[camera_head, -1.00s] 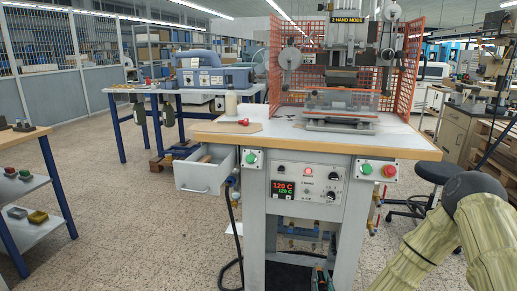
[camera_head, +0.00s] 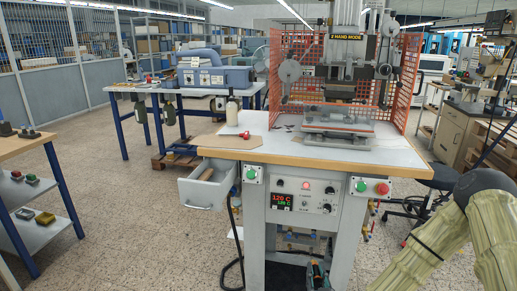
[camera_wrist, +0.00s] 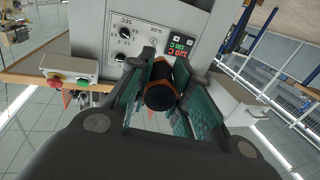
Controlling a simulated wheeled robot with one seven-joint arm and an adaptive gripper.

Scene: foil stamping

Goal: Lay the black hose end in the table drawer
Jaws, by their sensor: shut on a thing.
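The table drawer (camera_head: 203,195) is pulled open at the left of the press table in the head view; a small brown thing (camera_head: 207,174) lies inside. A grey box shape at the right of the wrist view (camera_wrist: 230,103) looks like the same drawer. A black hose (camera_head: 238,240) hangs below the drawer and runs down to the floor. I cannot tell whether this is the hose's end.
The press table (camera_head: 290,152) carries a brown board (camera_head: 215,141), a pale bottle (camera_head: 232,111) and a caged press (camera_head: 338,125). Its control panel (camera_head: 303,196) faces me. A shelf rack (camera_head: 40,190) stands at the left. Floor between rack and table is clear.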

